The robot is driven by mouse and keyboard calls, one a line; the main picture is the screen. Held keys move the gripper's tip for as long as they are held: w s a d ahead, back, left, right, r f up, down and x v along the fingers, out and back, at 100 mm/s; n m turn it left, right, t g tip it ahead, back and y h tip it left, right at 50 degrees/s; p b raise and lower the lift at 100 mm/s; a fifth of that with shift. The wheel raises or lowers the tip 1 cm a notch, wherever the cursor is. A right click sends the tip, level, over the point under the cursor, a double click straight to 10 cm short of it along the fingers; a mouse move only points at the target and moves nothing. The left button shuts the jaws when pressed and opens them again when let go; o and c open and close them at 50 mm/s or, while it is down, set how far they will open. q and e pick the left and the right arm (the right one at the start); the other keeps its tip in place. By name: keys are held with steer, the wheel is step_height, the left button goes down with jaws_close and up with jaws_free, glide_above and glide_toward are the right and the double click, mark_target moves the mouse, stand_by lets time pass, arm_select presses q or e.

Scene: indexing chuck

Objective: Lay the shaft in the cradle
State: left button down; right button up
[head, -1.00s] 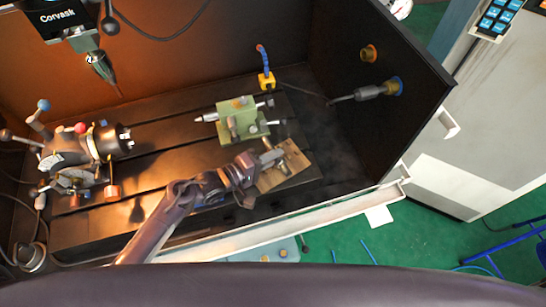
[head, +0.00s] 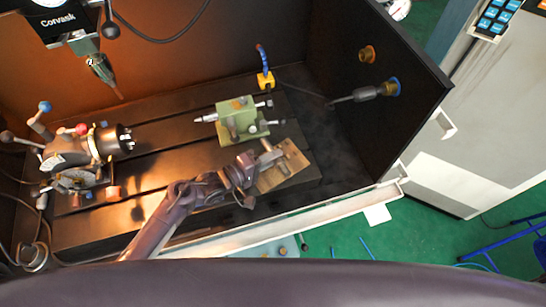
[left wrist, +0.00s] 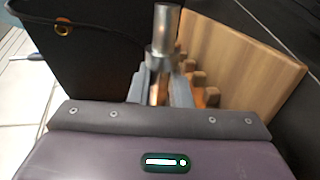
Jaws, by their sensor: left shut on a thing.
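The shaft is a silver stepped cylinder with a wider collar; in the left wrist view the shaft (left wrist: 165,28) stands up between my fingers. My left gripper (head: 270,159) is shut on it and also shows in the left wrist view (left wrist: 160,88). The cradle seems to be the light wooden block (head: 294,160) at the front right of the machine bed. In the left wrist view the wooden block (left wrist: 232,62) is just behind and right of the shaft, with notched pegs beside it. My fingers hide the shaft's lower part, so I cannot tell whether it touches the wood.
A green tailstock (head: 240,120) stands behind the block. The indexing chuck (head: 108,140) is at the left of the slotted bed. A drill head (head: 100,65) hangs at the back left. The black side wall (head: 345,120) rises at right, and a white rail (head: 300,222) runs along the front.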

arm_select(q)
steer(key=shift+a+f+n+t+y, duration=0.3)
steer(key=shift+a+f+n+y, duration=0.1)
steer(key=shift+f, duration=0.1)
steer(key=shift+d+r+p, duration=0.1)
steer(key=shift+p, duration=0.45)
stand_by(0.5)
stand_by(0.4)
steer(key=c, duration=1.3)
jaws_free()
steer(key=shift+o, duration=0.2)
step_height(320, 180, up, 21)
steer(key=b, duration=0.2)
steer(key=shift+w, duration=0.2)
steer(key=shift+d, duration=0.1)
steer(key=shift+c, duration=0.3)
